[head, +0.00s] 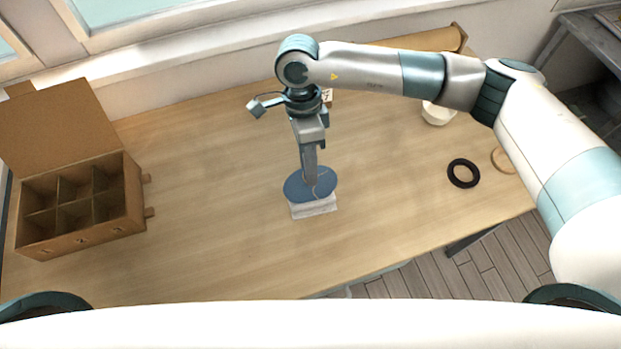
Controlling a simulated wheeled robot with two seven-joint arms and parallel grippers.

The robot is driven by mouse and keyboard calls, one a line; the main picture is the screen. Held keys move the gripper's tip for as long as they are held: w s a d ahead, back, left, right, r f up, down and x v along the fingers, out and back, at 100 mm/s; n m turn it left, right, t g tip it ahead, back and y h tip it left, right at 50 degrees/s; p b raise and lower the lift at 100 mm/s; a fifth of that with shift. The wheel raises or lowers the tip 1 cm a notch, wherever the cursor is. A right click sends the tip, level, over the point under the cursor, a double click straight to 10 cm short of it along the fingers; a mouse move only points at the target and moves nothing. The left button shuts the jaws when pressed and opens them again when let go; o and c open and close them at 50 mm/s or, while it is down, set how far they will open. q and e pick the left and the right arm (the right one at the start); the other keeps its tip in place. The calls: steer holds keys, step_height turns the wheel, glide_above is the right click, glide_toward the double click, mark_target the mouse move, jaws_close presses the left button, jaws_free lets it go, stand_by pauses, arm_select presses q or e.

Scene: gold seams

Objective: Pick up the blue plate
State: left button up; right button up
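The blue plate (296,188) is a dark blue disc with a thin pale line across it. It rests on or against a small whitish block (314,208) near the middle of the wooden table. My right gripper (311,182) reaches in from the right and points down over the plate, its fingertips overlapping the plate's middle in the picture. Its fingers are seen in line, so whether they are apart, or touch the plate, cannot be told. Part of the plate is hidden behind them. My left gripper is out of view.
An open cardboard box with compartments (130,205) stands at the left of the table (215,215). A black ring (451,172), a tan ring (497,163) and a white bowl (436,117) are at the right. Table around the plate is clear.

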steer(key=shift+f, duration=0.15)
steer(key=shift+c, duration=0.3)
jaws_close()
stand_by(1.3)
